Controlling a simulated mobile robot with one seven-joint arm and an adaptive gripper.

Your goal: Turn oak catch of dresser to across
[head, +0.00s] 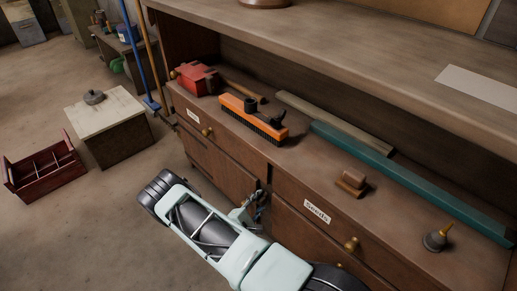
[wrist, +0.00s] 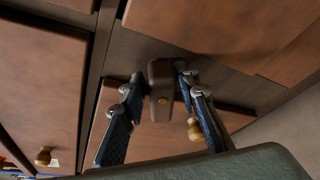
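The oak catch (wrist: 161,78) is a short brown wooden block with a brass pivot on the dresser front, seen in the wrist view. Its long side runs up and down in that picture. My gripper (wrist: 160,84) is open, with one blue-padded finger on each side of the catch. Small gaps seem to show beside it; I cannot tell whether either finger touches it. In the head view my gripper (head: 260,200) is at the front of the dresser (head: 285,160), near the divide between two drawers. The catch is hidden there.
The dresser top carries a red box (head: 197,78), an orange brush (head: 252,118), a teal bar (head: 410,182), a small wooden block (head: 352,182) and an oil can (head: 437,238). Brass knobs (head: 351,244) stick out of the front. A crate (head: 108,125) and red tote (head: 45,168) stand on the floor.

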